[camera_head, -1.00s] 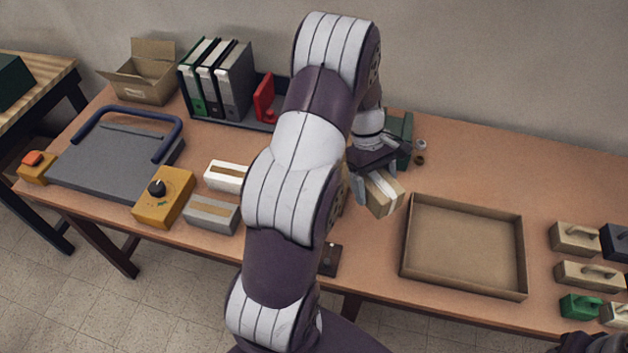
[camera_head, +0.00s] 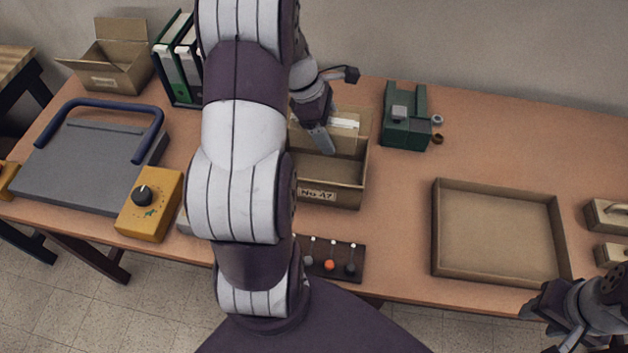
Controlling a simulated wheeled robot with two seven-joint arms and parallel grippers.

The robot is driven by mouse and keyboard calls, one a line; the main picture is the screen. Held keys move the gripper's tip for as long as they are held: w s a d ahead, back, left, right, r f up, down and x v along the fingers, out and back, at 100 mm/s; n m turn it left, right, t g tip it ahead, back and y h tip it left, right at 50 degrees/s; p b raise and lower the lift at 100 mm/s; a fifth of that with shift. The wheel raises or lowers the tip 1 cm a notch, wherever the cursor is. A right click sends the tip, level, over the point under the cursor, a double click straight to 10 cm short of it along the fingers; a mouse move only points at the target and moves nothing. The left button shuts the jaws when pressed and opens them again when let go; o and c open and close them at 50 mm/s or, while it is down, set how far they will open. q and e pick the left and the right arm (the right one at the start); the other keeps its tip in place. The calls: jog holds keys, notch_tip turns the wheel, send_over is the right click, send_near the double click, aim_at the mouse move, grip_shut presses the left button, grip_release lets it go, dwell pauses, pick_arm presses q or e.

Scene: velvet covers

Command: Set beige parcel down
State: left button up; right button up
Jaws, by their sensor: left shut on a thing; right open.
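My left gripper (camera_head: 320,140) is over the back part of an open cardboard box (camera_head: 330,196) with a label on its front. It is shut on the beige parcel (camera_head: 345,143), which has a pale strip and is partly hidden by the fingers. The parcel shows against the box's back side; I cannot tell whether it touches the box. The front of the box's inside looks empty. My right gripper (camera_head: 540,312) is at the lower right, open and empty, by the table's front edge.
A green machine (camera_head: 405,118) stands right of the box, with small rings beside it. A shallow tray (camera_head: 500,232) lies further right. A switch panel (camera_head: 338,262) is in front of the box. A yellow dial box (camera_head: 150,205) is at left. My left arm hides the middle left.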

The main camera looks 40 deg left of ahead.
pick_arm(q)
jog(key=b, duration=0.4)
send_over(331, 180)
jog(key=a, duration=0.2)
notch_tip(331, 180, down, 6)
jog(key=f, duration=0.8)
jog(key=shift+s+d+f, duration=0.3)
jog(key=shift+s+f, duration=0.1)
jog(key=shift+w+f, duration=0.1)
jog(key=shift+f, duration=0.3)
pick_arm(e)
notch_tip(331, 180, down, 6)
jog(key=shift+a, duration=0.2)
jog(key=shift+f, duration=0.1)
pick_arm(q)
jog(key=o, duration=1.4)
jog(key=shift+f, duration=0.1)
jog(key=shift+c, duration=0.2)
jog(key=shift+r, duration=0.3)
jog(key=v, duration=1.1)
jog(key=shift+a+r+p, duration=0.2)
jog(key=shift+r+p, duration=0.1)
jog(key=shift+p, duration=0.1)
pick_arm(e)
jog(key=shift+r, duration=0.6)
pick_arm(q)
jog(key=shift+r, duration=0.1)
pick_arm(e)
jog(key=shift+r, duration=0.15)
